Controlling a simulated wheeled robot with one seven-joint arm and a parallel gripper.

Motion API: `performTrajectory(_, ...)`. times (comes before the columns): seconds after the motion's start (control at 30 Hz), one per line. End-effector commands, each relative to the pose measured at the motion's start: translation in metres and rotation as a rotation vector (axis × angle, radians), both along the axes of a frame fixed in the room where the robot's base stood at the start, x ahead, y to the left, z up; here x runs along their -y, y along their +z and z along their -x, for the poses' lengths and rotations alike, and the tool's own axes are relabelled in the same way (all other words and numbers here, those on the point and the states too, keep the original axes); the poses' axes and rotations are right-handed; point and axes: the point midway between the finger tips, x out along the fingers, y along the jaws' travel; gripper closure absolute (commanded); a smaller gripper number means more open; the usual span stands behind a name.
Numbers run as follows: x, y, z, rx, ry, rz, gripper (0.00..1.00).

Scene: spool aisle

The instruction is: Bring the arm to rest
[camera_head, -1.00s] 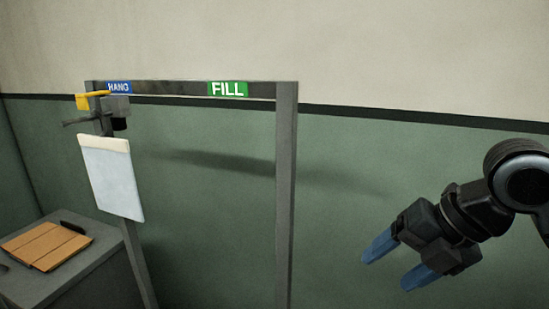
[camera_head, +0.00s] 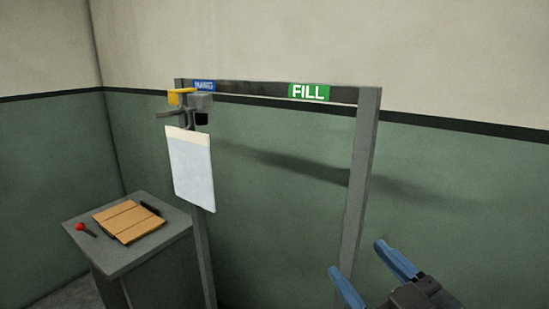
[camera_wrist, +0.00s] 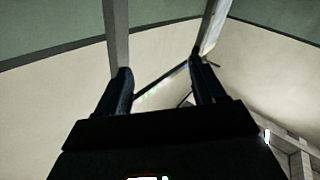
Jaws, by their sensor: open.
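My gripper (camera_head: 366,272) is at the lower right in the head view, with its two blue fingers apart and nothing between them. It is in front of the right post of a grey frame (camera_head: 362,190). In the wrist view, my gripper (camera_wrist: 160,82) shows as two dark fingers spread apart and empty, with the frame's posts and crossbar beyond them. Most of my arm is outside the head view.
A white pouch (camera_head: 191,172) hangs at the frame's left post, below a yellow-topped grey device (camera_head: 200,102). A blue sign and a green FILL sign (camera_head: 309,91) mark the crossbar. A grey cabinet (camera_head: 125,260) at left bears a brown board (camera_head: 130,220), a black item and a red-tipped item (camera_head: 80,227).

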Motion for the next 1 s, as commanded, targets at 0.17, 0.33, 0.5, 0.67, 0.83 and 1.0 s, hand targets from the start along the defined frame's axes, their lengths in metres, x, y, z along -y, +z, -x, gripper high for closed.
performTrajectory(0.17,0.003,-0.047,0.044,-0.107,-0.133,-0.189,0.31)
performTrajectory(0.33,0.013,-0.089,0.098,-0.194,-0.252,-0.301,0.31)
performTrajectory(0.5,0.027,-0.123,0.162,-0.265,-0.348,-0.353,0.31)
performTrajectory(0.67,0.046,-0.141,0.226,-0.310,-0.403,-0.350,0.31)
performTrajectory(0.83,0.068,-0.143,0.288,-0.337,-0.412,-0.315,0.31)
performTrajectory(1.0,0.085,-0.136,0.326,-0.346,-0.386,-0.278,0.31)
